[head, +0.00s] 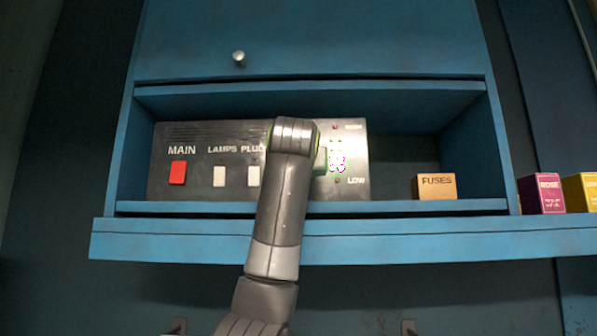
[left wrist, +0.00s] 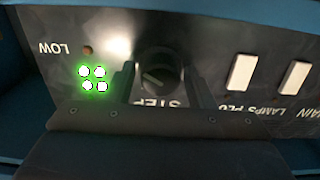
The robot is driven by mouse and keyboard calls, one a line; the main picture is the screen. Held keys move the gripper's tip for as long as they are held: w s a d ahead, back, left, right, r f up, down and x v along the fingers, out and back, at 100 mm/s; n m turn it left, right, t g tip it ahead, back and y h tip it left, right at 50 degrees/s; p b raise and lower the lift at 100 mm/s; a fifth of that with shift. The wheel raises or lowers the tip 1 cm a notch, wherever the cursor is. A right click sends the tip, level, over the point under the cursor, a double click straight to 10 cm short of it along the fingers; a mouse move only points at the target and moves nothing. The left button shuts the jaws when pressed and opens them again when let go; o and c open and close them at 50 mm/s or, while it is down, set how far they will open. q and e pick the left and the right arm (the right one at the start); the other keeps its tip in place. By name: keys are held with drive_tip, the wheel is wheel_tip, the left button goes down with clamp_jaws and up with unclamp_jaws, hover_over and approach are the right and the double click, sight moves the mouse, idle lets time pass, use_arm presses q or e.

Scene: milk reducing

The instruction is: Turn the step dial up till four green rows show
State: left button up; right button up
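The step dial (left wrist: 158,76) is a dark round knob with a pale pointer line, seen upside down in the left wrist view above its STEP label. My left gripper (left wrist: 160,80) has one finger on each side of the dial, close against it. In the head view my left gripper (head: 320,160) is at the panel, and my arm hides the dial. Green lights (left wrist: 93,78) glow beside the dial; two rows show in the left wrist view, and my gripper may hide more. The lights (head: 337,163) also show in the head view, too small to count surely. My right gripper is out of view.
The grey panel (head: 200,140) stands in a blue shelf (head: 440,205). It has a red MAIN switch (head: 178,172) and white switches (head: 219,177) left of my arm. A FUSES box (head: 435,188) sits right of the panel, with free shelf between.

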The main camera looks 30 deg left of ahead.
use_arm(q)
drive_tip(key=c, duration=0.7)
drive_tip(key=shift+m, duration=1.3)
drive_tip(key=shift+a+m+b, duration=0.1)
drive_tip(key=shift+m+b, duration=0.2)
drive_tip(key=shift+m, duration=1.4)
drive_tip(key=o, duration=1)
